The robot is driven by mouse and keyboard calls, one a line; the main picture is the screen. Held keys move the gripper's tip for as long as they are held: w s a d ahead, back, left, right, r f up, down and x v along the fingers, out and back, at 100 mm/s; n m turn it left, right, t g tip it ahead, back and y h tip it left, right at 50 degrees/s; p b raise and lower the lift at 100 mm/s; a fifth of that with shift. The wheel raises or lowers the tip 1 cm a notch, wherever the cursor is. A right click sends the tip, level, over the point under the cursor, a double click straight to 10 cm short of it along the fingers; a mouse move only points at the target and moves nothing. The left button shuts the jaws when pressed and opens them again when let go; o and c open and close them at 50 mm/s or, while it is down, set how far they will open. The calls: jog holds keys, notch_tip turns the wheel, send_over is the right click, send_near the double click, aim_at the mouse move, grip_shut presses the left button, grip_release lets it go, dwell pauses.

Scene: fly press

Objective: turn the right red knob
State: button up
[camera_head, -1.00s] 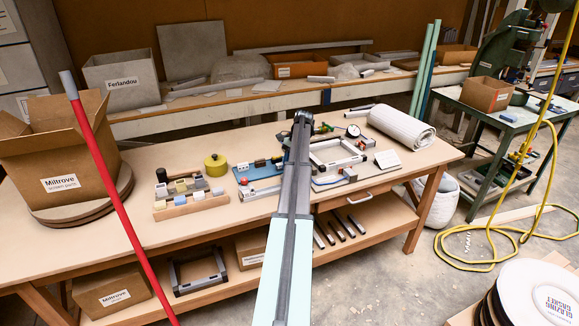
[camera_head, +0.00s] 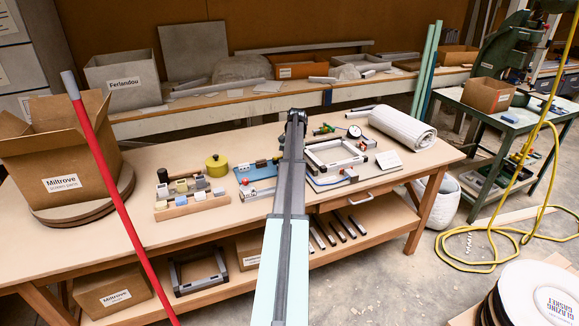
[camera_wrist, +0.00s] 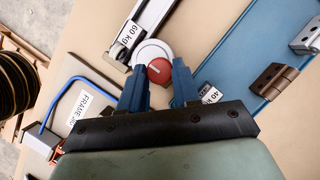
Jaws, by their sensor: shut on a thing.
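A round red knob (camera_wrist: 159,70) on a pale round base (camera_wrist: 150,52) sits at the end of a silver rail marked 60 kg (camera_wrist: 140,34) in the wrist view. My gripper (camera_wrist: 159,76) has its two blue fingers on either side of the red knob and is shut on it. In the head view my arm hides the gripper and this knob. A small red part (camera_head: 350,172) shows on the fixture right of my arm, and a small red spot (camera_head: 243,182) on the left; I cannot tell whether these are knobs.
A blue plate with hinges (camera_wrist: 250,62) lies right of the gripper in the wrist view. A blue looped hose (camera_wrist: 62,95) and a grey block (camera_wrist: 40,138) are on the left.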

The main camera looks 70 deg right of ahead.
jog(key=o, duration=1.1)
jog(key=shift+c, duration=0.2)
jog(key=d+r, duration=0.1)
jog(key=d, duration=0.3)
jog(key=d+r, duration=0.2)
jog(key=d, duration=0.3)
jog(key=d+r, duration=0.1)
jog(key=d, duration=0.4)
jog(key=shift+w+r, duration=0.1)
jog(key=shift+r, duration=0.2)
